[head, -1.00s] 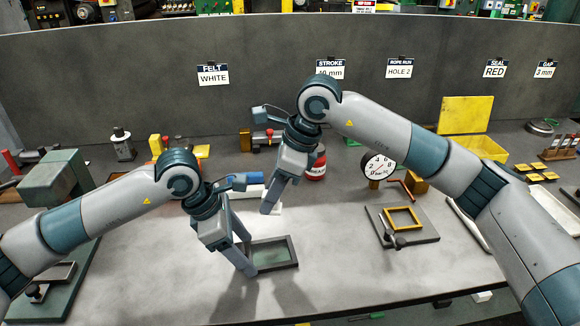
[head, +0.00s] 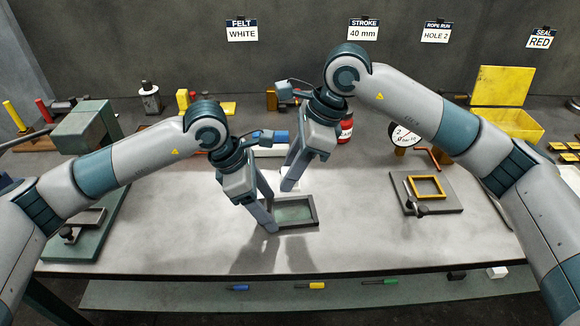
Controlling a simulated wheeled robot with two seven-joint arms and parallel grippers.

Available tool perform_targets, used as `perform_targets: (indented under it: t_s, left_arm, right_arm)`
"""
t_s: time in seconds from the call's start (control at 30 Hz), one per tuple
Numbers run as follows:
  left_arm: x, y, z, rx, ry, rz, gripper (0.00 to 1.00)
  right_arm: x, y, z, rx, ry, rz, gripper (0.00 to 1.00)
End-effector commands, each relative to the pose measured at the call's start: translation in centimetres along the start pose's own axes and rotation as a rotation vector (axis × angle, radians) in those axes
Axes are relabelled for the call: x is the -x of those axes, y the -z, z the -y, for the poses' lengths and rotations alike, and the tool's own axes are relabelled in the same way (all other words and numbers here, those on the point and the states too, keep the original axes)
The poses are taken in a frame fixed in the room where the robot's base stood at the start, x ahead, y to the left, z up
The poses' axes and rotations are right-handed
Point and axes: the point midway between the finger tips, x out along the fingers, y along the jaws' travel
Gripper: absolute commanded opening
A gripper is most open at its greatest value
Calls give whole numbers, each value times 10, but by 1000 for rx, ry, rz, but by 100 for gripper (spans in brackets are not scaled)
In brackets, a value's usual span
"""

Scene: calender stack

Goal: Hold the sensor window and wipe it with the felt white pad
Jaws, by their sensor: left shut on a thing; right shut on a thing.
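The sensor window (head: 296,213), a greenish pane in a dark rectangular frame, is low over or on the bench at the middle; I cannot tell if it touches. My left gripper (head: 267,212) is shut on its left side. My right gripper (head: 289,182) points down just behind and above the window's far edge, shut on a white pad that its fingers mostly hide; only pale edges show. The pad appears apart from the pane. A sign reading FELT WHITE (head: 242,31) hangs on the grey back panel.
A blue block (head: 281,137) and a white block (head: 268,151) lie behind the grippers, near a red can (head: 345,131). A plate with a yellow frame (head: 427,187) is at the right, a green fixture (head: 88,218) at the left. The front bench is clear.

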Motion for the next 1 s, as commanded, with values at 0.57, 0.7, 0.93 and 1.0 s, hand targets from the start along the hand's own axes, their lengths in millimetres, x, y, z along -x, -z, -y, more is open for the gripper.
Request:
perform_targets:
  t_s: [0.57, 0.7, 0.93, 1.0]
  left_arm:
    - [0, 0, 0, 0, 0, 1, 44]
    - [0, 0, 0, 0, 0, 1, 44]
    - [0, 0, 0, 0, 0, 1, 44]
    - [0, 0, 0, 0, 0, 1, 44]
  right_arm:
    - [-41, 17, 0, -1, -1, -1, 1]
    - [-45, 19, 0, -1, -1, 0, 1]
    - [-45, 19, 0, -1, -1, 0, 1]
    - [-45, 19, 0, -1, -1, 0, 1]
